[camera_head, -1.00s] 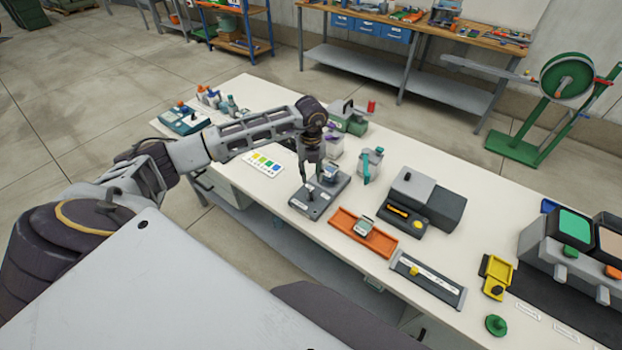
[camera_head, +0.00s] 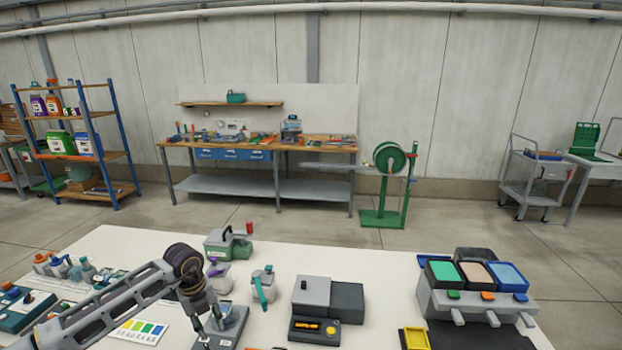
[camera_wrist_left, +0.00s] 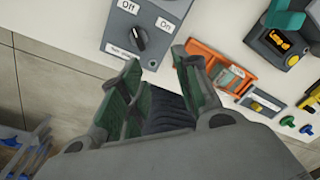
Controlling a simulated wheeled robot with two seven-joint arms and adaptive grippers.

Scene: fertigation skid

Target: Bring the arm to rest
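My left arm comes in from the left in the head view, over the white table. My left gripper (camera_head: 209,326) points down above the grey switch panel (camera_head: 237,324), partly cut off by the bottom edge. In the left wrist view, its two green-padded fingers (camera_wrist_left: 160,80) stand apart with nothing between them. The grey switch panel (camera_wrist_left: 116,34) with a black rotary knob and Off and On labels lies just beyond the fingertips. I cannot tell if they touch it. My right gripper is not in view.
On the table (camera_head: 342,262), close to the arm, stand a green pump-like device (camera_head: 228,244), bottles, a colour chart (camera_head: 140,331) and a dark grey meter (camera_head: 318,303). An orange tray (camera_wrist_left: 222,68) shows in the wrist view. A three-pad station (camera_head: 475,293) stands right.

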